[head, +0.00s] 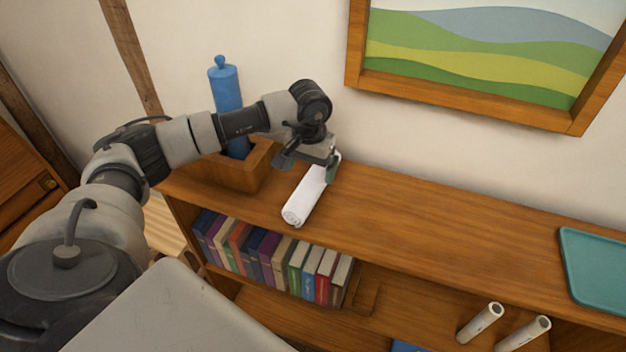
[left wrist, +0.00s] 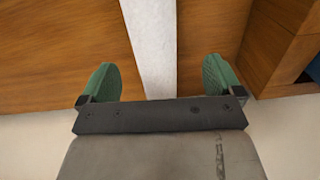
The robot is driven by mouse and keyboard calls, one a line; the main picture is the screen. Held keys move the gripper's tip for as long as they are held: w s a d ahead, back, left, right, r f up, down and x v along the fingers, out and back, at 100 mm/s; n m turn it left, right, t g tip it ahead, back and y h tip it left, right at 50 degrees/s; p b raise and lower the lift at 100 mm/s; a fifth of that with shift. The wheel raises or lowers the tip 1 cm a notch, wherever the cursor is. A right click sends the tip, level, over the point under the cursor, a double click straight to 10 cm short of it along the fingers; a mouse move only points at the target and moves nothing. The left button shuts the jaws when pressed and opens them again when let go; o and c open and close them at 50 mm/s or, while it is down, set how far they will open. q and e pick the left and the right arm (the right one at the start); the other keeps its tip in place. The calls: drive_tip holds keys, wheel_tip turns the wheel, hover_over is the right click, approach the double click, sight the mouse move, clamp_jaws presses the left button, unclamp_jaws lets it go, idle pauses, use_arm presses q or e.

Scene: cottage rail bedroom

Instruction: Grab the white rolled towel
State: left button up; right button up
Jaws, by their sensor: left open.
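The white rolled towel (head: 305,196) lies on top of the wooden shelf unit, its near end toward the shelf's front edge. My left gripper (head: 308,165) is over the towel's far part and hides some of it. In the left wrist view the towel (left wrist: 152,45) runs between the two green fingers of my open left gripper (left wrist: 158,82), with a gap on each side. I cannot tell exactly how high the fingers are above the shelf top. My right gripper is not in view.
A wooden box (head: 235,175) holding a blue bottle (head: 226,88) stands left of the towel. A teal tray (head: 598,265) lies at the right of the shelf top (head: 430,215); the middle is clear. Books (head: 270,255) and white rolls (head: 480,322) are below. A framed picture (head: 480,95) hangs behind.

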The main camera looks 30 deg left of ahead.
sight(313, 175)
use_arm(q)
drive_tip(key=shift+w+f, duration=0.15)
drive_tip(key=shift+f, duration=0.2)
drive_tip(key=f+p, duration=0.1)
drive_tip(key=f, duration=0.2)
drive_tip(key=f+p, duration=0.1)
drive_tip(key=shift+w+d+f+p, duration=0.15)
drive_tip(key=shift+w+f+p, duration=0.1)
drive_tip(key=shift+w+p, duration=0.1)
drive_tip(key=shift+f, duration=0.2)
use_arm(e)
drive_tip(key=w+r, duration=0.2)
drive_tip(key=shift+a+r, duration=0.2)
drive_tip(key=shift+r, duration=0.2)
use_arm(q)
drive_tip(key=shift+c, duration=0.8)
drive_tip(key=c, duration=0.9)
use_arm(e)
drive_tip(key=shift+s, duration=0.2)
use_arm(q)
drive_tip(key=shift+o, duration=0.2)
drive_tip(key=shift+r, duration=0.1)
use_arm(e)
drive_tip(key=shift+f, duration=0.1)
